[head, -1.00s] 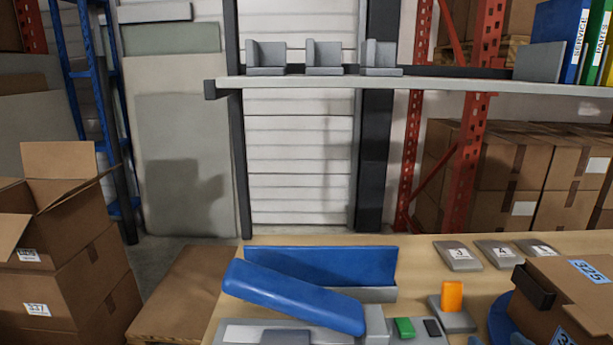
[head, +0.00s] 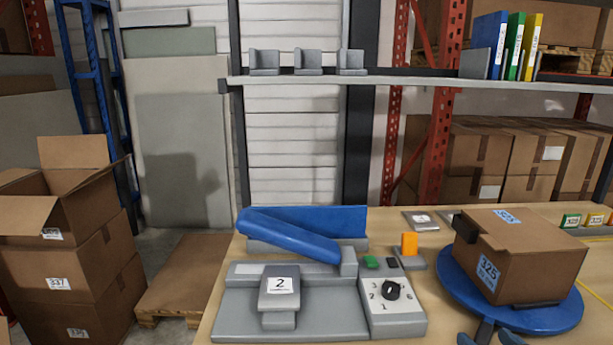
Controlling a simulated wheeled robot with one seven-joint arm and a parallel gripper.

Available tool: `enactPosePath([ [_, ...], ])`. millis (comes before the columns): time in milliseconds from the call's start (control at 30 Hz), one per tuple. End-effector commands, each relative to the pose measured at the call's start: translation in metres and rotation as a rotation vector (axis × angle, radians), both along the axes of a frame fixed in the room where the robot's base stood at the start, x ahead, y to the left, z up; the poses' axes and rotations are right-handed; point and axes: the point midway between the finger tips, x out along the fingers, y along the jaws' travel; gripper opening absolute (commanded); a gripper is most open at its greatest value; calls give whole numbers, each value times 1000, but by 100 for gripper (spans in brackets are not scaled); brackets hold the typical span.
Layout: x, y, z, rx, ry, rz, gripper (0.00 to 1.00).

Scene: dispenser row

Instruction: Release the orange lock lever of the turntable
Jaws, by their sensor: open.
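The orange lock lever (head: 409,244) stands upright on a small grey base (head: 412,262), left of the turntable. The blue round turntable (head: 548,318) carries a brown carton (head: 525,262) labelled 325, with black pieces against its sides. Two blue-grey fingertips of my gripper (head: 489,339) show at the bottom edge, in front of the turntable. They are apart with nothing visible held between them, and the rest of the gripper is out of frame. The lever is farther back and to the left, clear of the fingers.
Left of the lever are a grey dial box (head: 393,308), a green button (head: 371,262) and a grey device with a blue arm (head: 290,237). A shelf (head: 400,82) spans the back. Cartons (head: 65,250) stand at the left.

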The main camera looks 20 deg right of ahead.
Motion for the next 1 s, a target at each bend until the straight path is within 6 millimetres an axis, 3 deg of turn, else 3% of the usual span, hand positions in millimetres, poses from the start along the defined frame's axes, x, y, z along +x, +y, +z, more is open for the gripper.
enactPosePath([
  [333, -25, 23, -14, -9, 13, 11, 74],
  [567, -55, 48, -24, -20, 24, 26, 74],
  [767, -98, 81, -32, -31, 32, 55, 74],
  [1000, -174, 134, -25, -39, 32, 126, 74],
])
